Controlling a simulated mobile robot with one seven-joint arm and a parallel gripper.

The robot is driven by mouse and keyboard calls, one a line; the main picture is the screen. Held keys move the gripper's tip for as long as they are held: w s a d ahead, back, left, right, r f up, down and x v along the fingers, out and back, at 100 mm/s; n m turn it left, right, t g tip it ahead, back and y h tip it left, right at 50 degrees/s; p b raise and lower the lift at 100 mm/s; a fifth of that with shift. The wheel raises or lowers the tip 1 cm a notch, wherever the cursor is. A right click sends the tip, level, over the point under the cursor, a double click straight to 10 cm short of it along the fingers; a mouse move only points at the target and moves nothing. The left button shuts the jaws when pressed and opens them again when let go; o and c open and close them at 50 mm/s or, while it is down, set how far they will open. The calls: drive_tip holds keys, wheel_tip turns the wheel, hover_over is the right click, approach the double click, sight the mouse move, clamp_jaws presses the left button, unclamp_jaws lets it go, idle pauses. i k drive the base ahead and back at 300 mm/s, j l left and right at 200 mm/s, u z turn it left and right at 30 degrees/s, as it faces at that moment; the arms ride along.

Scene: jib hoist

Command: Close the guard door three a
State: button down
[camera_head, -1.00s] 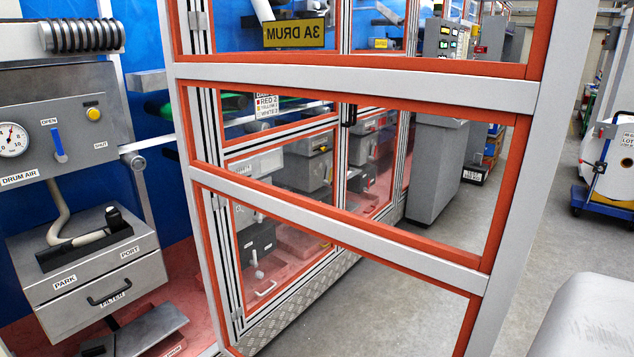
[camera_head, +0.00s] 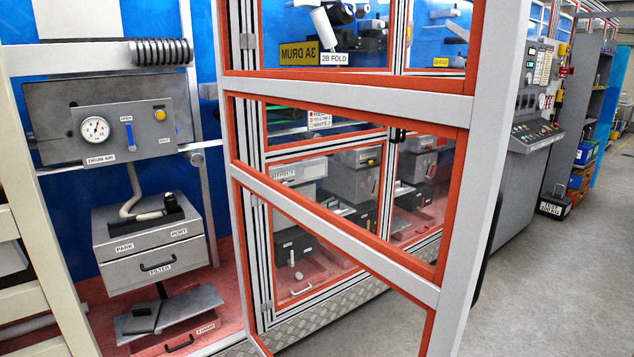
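The guard door (camera_head: 345,95) stands open in the head view, swung out toward me. It has a grey frame, orange trim and clear panes. Its hinge side (camera_head: 245,45) is at the left, and its free edge (camera_head: 487,150) is the near upright at the right. A dark curved part (camera_head: 486,250), possibly a handle, shows beyond the free edge. Left of the door the bay is open. My gripper is not in view.
The open bay holds a gauge panel (camera_head: 130,130) marked DRUM AIR, a filter box (camera_head: 150,250) and a low grey step (camera_head: 172,308). A cream frame (camera_head: 38,200) stands at the left edge. A control console (camera_head: 525,140) is at the right. Grey floor (camera_head: 560,290) is clear at lower right.

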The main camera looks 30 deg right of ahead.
sight(477, 111)
drive_tip(key=k+l+u, duration=0.1)
drive_tip(key=l, duration=0.2)
drive_tip(key=k+l, duration=0.15)
drive_tip(key=l, duration=0.15)
drive_tip(key=k+l+u, duration=0.15)
drive_tip(key=l, duration=0.5)
drive_tip(key=k+l+u, duration=0.1)
drive_tip(key=l, duration=0.2)
drive_tip(key=k+l+u, duration=0.1)
drive_tip(key=l, duration=0.25)
drive_tip(key=k+l, duration=0.1)
drive_tip(key=l, duration=0.45)
drive_tip(key=l+u, duration=0.1)
drive_tip(key=l, duration=0.4)
drive_tip(key=k+l, duration=0.15)
drive_tip(key=l, duration=0.4)
drive_tip(key=k, duration=0.45)
drive_tip(key=i, duration=0.5)
